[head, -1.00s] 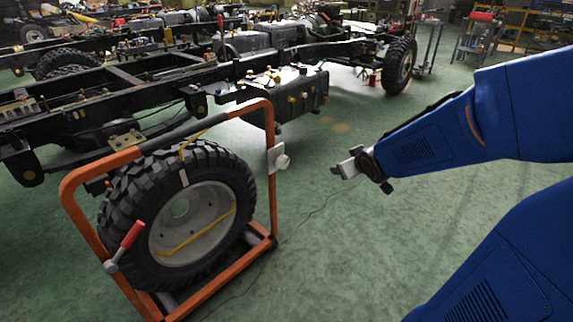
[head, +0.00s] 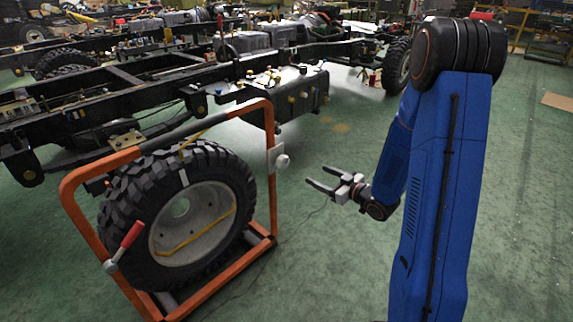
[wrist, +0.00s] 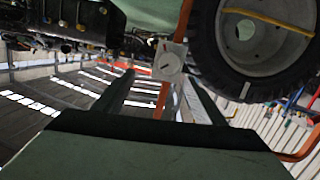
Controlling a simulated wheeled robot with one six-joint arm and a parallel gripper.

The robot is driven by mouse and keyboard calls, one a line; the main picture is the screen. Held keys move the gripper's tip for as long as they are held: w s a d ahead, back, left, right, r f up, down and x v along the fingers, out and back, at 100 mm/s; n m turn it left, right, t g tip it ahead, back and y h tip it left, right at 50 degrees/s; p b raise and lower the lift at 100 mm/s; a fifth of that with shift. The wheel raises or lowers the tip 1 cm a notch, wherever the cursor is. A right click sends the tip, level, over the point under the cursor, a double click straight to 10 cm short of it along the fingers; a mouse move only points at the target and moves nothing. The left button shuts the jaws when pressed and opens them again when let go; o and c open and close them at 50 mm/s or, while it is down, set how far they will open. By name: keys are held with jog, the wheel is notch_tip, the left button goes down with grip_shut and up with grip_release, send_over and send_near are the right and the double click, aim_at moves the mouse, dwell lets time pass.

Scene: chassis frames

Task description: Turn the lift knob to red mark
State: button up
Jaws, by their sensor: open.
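The pale round lift knob (head: 282,161) sits on a light plate (head: 271,157) on the right post of the orange wheel frame.
The orange frame (head: 87,168) holds a large black tyre (head: 122,200). A red-handled lever (head: 131,235) is at its lower left. A black truck chassis (head: 150,72) stands behind. Green floor is open around my gripper, with a thin cable lying on it.

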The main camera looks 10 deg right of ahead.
aim_at(285, 163)
jog(key=w+a, duration=0.3)
jog(key=w, duration=0.1)
jog(key=w+a+f+y, duration=0.1)
jog(key=w+a, duration=0.2)
jog(key=w, duration=0.1)
jog(key=w+a+y, duration=0.1)
jog(key=w+a, duration=0.3)
jog(key=w, duration=0.1)
jog(key=shift+a+f+t, duration=0.1)
jog(key=shift+f+t, duration=0.1)
jog(key=shift+t, duration=0.2)
jog(key=c, duration=1.1)
jog(key=shift+o, duration=0.2)
